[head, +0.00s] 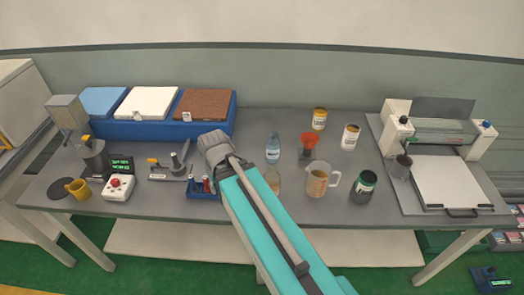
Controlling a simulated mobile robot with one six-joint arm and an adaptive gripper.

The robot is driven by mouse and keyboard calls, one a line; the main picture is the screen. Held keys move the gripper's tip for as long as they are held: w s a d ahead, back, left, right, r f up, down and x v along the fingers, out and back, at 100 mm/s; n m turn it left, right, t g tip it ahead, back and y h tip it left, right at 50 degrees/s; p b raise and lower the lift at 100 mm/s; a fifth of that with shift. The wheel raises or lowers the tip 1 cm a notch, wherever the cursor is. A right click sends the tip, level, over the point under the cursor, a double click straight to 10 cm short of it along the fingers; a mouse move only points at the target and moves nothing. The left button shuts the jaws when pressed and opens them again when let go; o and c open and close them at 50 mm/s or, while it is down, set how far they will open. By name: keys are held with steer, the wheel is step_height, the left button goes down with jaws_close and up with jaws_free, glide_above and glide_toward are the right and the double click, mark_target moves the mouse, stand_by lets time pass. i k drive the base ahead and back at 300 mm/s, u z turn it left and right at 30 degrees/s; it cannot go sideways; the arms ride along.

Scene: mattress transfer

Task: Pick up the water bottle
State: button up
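The water bottle (272,155) is a clear bluish bottle with a pale label. It stands upright on the grey table (335,213), right of the middle of my arm's far end. My teal and grey arm reaches up from the lower right to a grey joint left of the bottle. No gripper fingers can be made out in the head view. Nothing visible is touching the bottle.
A small amber container (272,181) stands just in front of the bottle, partly behind my arm. An orange-red funnel (307,142), a measuring jug (318,182) and several cans are to the right. A blue tray (160,130) with foam blocks is at the back left.

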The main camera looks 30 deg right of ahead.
mark_target(273, 142)
steer(key=u, duration=0.9)
steer(key=k, duration=1.4)
steer(key=z, duration=0.35)
steer(key=i, duration=0.95)
steer(key=u, duration=0.05)
